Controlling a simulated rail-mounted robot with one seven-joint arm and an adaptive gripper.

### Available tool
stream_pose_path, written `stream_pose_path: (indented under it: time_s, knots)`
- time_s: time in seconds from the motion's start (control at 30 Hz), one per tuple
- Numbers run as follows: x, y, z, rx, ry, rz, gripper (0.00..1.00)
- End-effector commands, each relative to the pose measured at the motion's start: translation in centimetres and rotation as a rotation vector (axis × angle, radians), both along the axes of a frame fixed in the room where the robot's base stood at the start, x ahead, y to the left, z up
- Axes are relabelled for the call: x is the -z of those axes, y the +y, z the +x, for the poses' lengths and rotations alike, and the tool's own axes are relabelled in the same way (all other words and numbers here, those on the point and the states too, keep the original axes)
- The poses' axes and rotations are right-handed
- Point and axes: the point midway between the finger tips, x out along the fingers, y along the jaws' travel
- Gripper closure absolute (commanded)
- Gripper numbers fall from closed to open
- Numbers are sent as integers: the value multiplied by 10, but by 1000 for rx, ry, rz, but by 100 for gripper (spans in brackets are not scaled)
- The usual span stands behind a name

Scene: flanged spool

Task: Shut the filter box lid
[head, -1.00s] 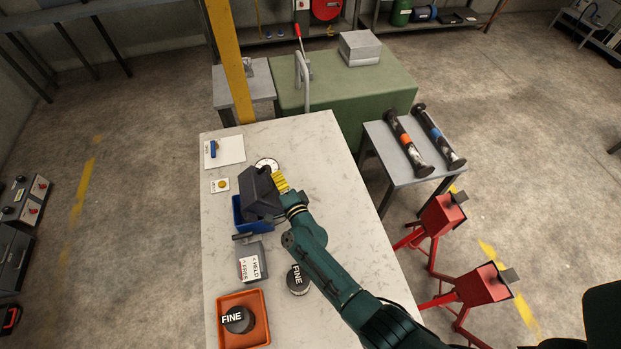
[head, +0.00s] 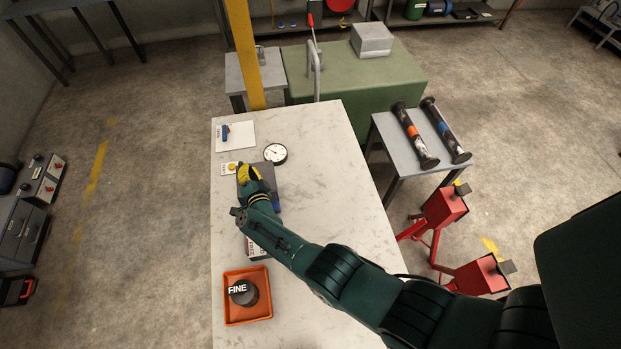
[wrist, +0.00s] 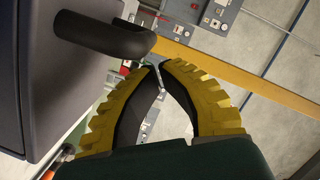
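The filter box is mostly hidden under my arm in the head view; a bit of its blue wall (head: 277,203) shows to the right of the wrist. Its dark grey lid (head: 270,176) shows around my gripper, and I cannot tell its exact angle. My gripper (head: 248,172), with yellow ribbed fingers, is over the lid's left part. In the wrist view the fingertips (wrist: 157,68) meet with nothing between them. A grey panel, probably the lid (wrist: 30,80), fills the left there, with a black bar handle (wrist: 105,36) just beside the left finger.
A dial gauge (head: 275,153) and a white card with a yellow button (head: 232,168) lie close to the gripper. An orange tray (head: 262,316) holds a dark "FINE" knob (head: 243,292). A white card (head: 240,136) lies at the back left. The table's right side is clear beyond my arm.

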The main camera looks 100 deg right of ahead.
Motion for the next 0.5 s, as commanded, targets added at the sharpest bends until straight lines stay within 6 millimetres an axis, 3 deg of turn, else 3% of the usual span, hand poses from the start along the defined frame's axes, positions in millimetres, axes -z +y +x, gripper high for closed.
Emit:
stream_pose_path:
  time_s: [0.5]
  knots:
    - [4, -5, -1, 16, -1, -1, 100]
